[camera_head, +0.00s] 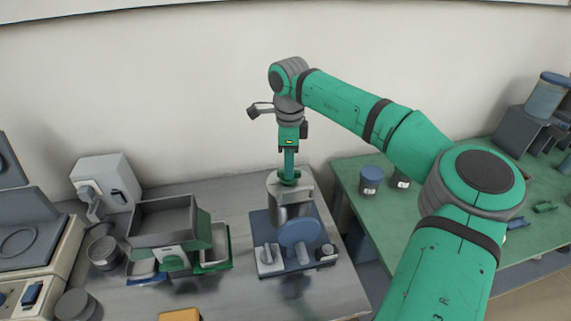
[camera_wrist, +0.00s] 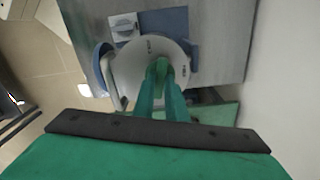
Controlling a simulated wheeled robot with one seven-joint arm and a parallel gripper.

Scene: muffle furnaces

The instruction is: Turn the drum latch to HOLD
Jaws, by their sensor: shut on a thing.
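The drum (camera_head: 292,213) is a grey cylinder on a blue base behind a round blue disc. In the wrist view its pale round top (camera_wrist: 135,62) carries small dark marks near its rim, too small to read surely. My gripper (camera_head: 289,172) points straight down from above and is shut on the green drum latch (camera_wrist: 161,66) at the top. The fingers (camera_wrist: 160,82) cover part of the latch, so its exact pointing direction is hard to tell.
A grey open bin (camera_head: 163,216) on a green and blue stand is to the left. A white machine (camera_head: 104,180) stands behind it. A green table (camera_head: 375,215) with a blue-lidded jar (camera_head: 370,181) is to the right. The grey bench (camera_head: 235,292) is mostly bare at the front.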

